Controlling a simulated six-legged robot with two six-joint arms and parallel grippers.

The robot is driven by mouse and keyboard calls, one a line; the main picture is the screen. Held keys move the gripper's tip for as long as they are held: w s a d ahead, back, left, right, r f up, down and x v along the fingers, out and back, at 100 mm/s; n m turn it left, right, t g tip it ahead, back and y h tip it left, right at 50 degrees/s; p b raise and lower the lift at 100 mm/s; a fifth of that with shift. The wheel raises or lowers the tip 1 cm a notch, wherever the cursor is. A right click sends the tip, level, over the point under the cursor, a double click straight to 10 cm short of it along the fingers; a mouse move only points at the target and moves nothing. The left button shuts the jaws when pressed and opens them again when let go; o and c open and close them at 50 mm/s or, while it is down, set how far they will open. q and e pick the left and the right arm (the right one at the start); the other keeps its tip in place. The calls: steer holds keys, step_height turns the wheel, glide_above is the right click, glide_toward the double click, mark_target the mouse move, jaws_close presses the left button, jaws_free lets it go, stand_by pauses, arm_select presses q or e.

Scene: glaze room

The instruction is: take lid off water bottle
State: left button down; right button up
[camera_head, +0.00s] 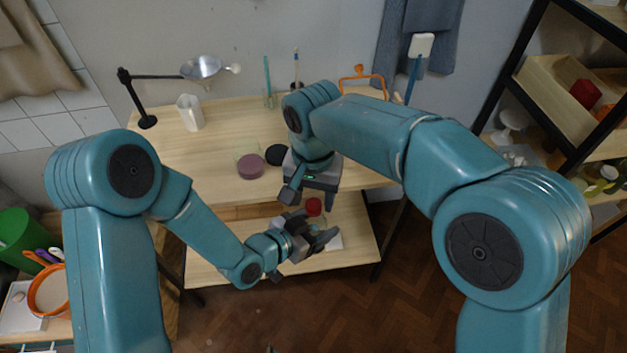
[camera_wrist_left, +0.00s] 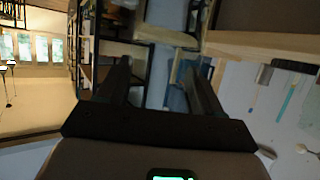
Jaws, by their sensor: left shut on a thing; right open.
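A red lid (camera_head: 313,206) shows in the head view, just above the jaws of my left gripper. My left gripper (camera_head: 318,236) is shut on the water bottle, whose body is mostly hidden by the jaws. In the left wrist view the two dark fingers (camera_wrist_left: 157,88) stand apart, with a bluish patch between them that I cannot make out clearly. My right gripper (camera_head: 311,196) is open, pointing down, directly above the red lid. I cannot tell whether its fingers touch the lid.
The wooden table (camera_head: 205,165) holds a mauve disc (camera_head: 251,166), a black disc (camera_head: 277,155) and a white pitcher (camera_head: 189,112). A lower shelf (camera_head: 352,262) lies beneath the grippers. A shelving rack (camera_head: 560,120) stands at right, a green bin (camera_head: 18,237) at left.

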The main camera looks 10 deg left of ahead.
steer(key=shift+f, duration=0.5)
jaws_close()
steer(key=n, duration=0.4)
steer(key=shift+n, duration=0.4)
steer(key=n, duration=0.4)
steer(key=shift+r, duration=0.2)
steer(key=shift+r, duration=0.95)
